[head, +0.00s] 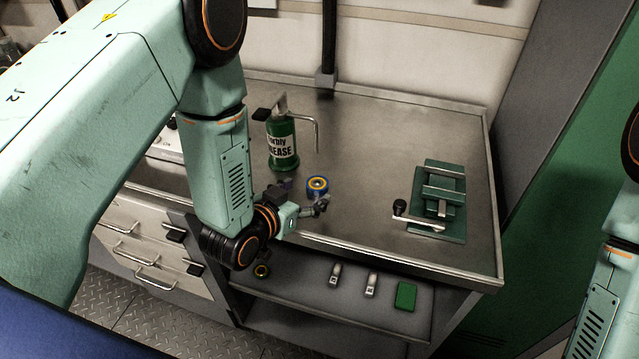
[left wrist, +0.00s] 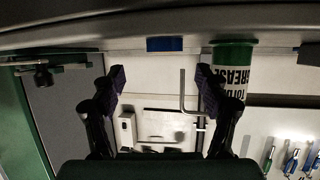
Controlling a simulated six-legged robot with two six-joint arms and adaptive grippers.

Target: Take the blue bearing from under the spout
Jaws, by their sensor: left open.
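The blue bearing (head: 317,185), a ring with a yellow inner band, lies on the steel bench below the tip of the thin spout (head: 317,135) of the green grease can (head: 282,145). My left gripper (head: 306,195) is open and empty at the near side of the bearing. In the left wrist view, which is upside down, the bearing (left wrist: 164,44) shows beyond and between the open fingers (left wrist: 160,80). The can (left wrist: 232,75) and spout (left wrist: 183,92) are to its right. My right gripper is not in view; only part of my right arm shows.
A green fixture (head: 440,200) with a black-knobbed crank stands at the right of the bench (head: 370,130). A lower shelf (head: 320,292) holds two small labelled pieces, a green block (head: 405,296) and a brass ring (head: 262,271). The bench between bearing and fixture is clear.

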